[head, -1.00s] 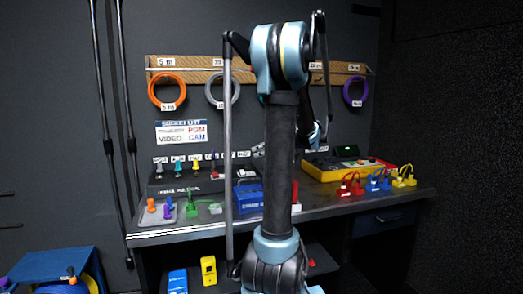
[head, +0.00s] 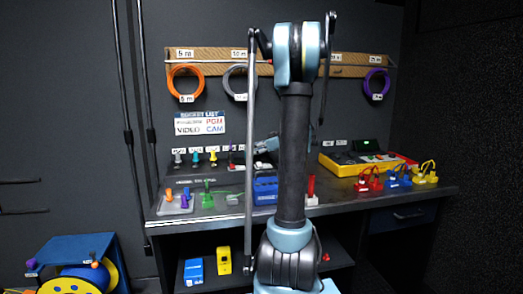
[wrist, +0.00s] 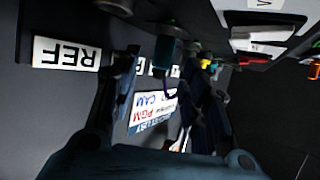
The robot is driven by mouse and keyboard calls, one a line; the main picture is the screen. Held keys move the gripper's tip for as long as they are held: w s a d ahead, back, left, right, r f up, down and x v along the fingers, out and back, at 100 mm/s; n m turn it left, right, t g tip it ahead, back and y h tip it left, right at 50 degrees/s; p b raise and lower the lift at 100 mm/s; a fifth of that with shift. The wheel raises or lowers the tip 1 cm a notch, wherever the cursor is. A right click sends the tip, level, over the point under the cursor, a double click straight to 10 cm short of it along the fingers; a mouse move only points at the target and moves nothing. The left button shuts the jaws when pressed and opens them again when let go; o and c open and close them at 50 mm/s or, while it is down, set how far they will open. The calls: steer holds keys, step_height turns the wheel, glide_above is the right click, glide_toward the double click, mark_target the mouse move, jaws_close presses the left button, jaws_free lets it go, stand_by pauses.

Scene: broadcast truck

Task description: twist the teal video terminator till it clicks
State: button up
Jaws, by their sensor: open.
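In the wrist view, which looks upside down, a dark teal cylinder (wrist: 165,47) stands out between the two fingertips of my gripper (wrist: 161,64). The fingers are apart, one on each side of it; I cannot tell whether either touches it. A white REF label (wrist: 66,53) is on the dark panel to the left. In the head view a teal plug (head: 196,159) stands in the row on the black unit at the back of the bench; I cannot tell whether it is the same piece.
A yellow plug (head: 213,158) and a grey plug (head: 178,158) flank the teal one. A tray (head: 175,206) with orange and purple pieces and a blue box (head: 265,189) stand in front. Red, blue and yellow connectors (head: 425,174) sit at the bench's right.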

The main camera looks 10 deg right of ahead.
mark_target(247, 158)
steer(key=shift+x, duration=2.05)
steer(key=c, duration=1)
